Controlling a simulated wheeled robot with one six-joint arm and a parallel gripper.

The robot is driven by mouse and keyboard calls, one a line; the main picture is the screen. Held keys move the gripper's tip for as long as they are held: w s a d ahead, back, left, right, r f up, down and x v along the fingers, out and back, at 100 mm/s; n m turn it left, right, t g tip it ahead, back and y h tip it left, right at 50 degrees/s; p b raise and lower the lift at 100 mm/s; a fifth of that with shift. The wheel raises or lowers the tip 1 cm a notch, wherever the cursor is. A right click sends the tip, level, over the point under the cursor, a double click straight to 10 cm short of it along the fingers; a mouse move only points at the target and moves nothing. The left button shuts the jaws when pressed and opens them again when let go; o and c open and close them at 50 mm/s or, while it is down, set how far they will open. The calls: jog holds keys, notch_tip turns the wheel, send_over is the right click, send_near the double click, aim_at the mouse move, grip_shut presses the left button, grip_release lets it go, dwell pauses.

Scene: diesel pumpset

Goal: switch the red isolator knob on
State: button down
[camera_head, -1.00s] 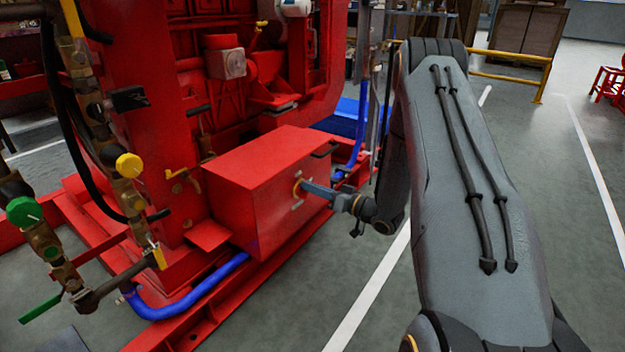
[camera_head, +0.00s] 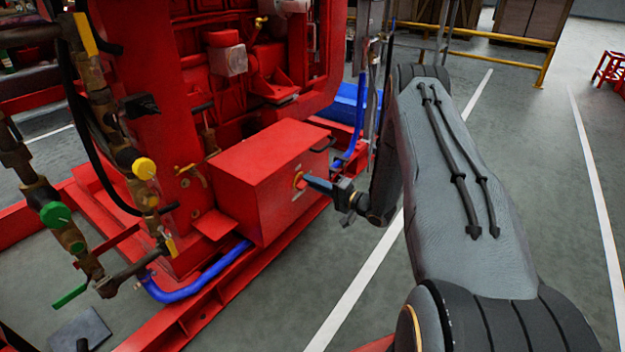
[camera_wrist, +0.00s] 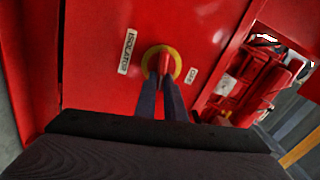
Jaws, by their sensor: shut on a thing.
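The red isolator knob (camera_wrist: 164,62) sits on a round yellow plate (camera_wrist: 176,54) on the face of a red box, in the wrist view. A white label reading ISOLATOR (camera_wrist: 127,51) is left of it and a small label that seems to read OFF (camera_wrist: 191,75) is right of it. My gripper (camera_wrist: 162,77) has both fingers closed about the knob, partly hiding it. In the head view my gripper (camera_head: 306,181) reaches the right face of the red box (camera_head: 265,175), where the yellow plate's edge shows.
The red pumpset (camera_head: 240,75) rises behind the box. Pipes with a yellow knob (camera_head: 144,168) and a green knob (camera_head: 56,214) stand at left. A blue hose (camera_head: 205,278) runs along the base. Open grey floor lies at right before a yellow rail (camera_head: 500,39).

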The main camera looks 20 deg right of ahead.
jog(key=shift+f+m+p, duration=0.2)
jog(key=shift+m+p, duration=0.1)
jog(key=shift+m, duration=0.9)
jog(key=c, duration=1.8)
grip_release()
jog(key=shift+c, duration=0.2)
jog(key=p+v, duration=0.2)
jog(key=v, duration=0.5)
jog(key=shift+s+d, duration=0.25)
jog(key=shift+s, duration=0.1)
jog(key=shift+w, duration=0.1)
